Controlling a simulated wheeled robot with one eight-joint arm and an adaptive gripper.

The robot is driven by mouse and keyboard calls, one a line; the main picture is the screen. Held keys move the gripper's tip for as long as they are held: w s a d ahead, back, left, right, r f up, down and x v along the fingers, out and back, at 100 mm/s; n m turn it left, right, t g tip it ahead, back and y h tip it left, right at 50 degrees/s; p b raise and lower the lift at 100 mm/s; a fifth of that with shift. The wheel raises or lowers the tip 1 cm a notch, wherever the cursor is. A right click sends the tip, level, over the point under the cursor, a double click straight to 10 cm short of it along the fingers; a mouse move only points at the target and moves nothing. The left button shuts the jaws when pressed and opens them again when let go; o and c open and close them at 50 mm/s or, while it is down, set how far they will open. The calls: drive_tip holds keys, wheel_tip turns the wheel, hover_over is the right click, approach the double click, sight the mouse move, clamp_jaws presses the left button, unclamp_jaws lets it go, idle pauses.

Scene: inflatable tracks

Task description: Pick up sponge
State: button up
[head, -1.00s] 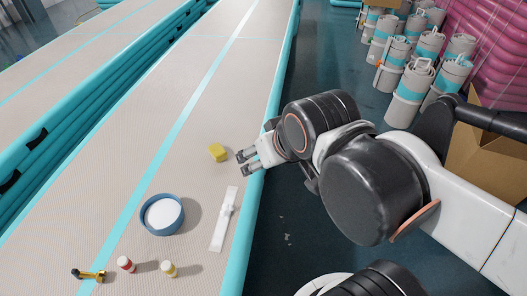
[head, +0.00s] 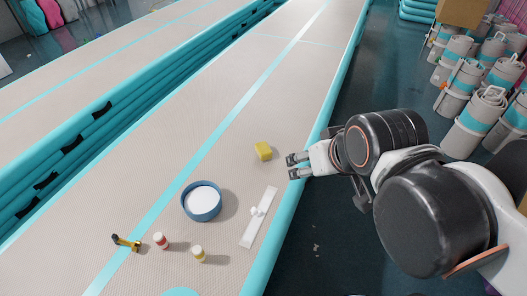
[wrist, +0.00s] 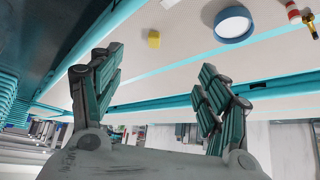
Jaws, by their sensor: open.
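The yellow sponge (head: 263,151) is a small block lying on the beige inflatable track (head: 225,130), near its right edge. My gripper (head: 290,166) is just right of the sponge in the head view, over the track's teal edge, apart from the sponge. In the wrist view the sponge (wrist: 154,39) shows beyond and between the spread fingers of my gripper (wrist: 158,85). The gripper is open and empty.
A blue round container with white inside (head: 202,200), a white strip (head: 259,217), a red bottle (head: 160,240), a yellow bottle (head: 198,254) and a brass-coloured piece (head: 127,243) lie nearer on the track. Rolled grey bundles (head: 482,115) stand on the floor at right.

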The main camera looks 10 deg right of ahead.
drive_tip(key=shift+o, duration=0.5)
drive_tip(key=n+g+p, duration=0.2)
drive_tip(key=g, duration=0.1)
hover_over(264, 148)
drive_tip(key=s, duration=0.5)
wheel_tip(264, 148, down, 29)
drive_tip(key=shift+y, duration=0.3)
drive_tip(key=b+x, duration=0.1)
drive_tip(key=x, duration=0.2)
drive_tip(key=b+x, duration=0.1)
drive_tip(key=x, duration=0.2)
drive_tip(key=b+x, duration=0.1)
drive_tip(key=x, duration=0.2)
drive_tip(key=shift+w+d+f, duration=0.2)
drive_tip(key=shift+d, duration=0.2)
drive_tip(key=b+x, duration=0.3)
drive_tip(key=x, duration=0.2)
drive_tip(key=shift+a+f, duration=0.1)
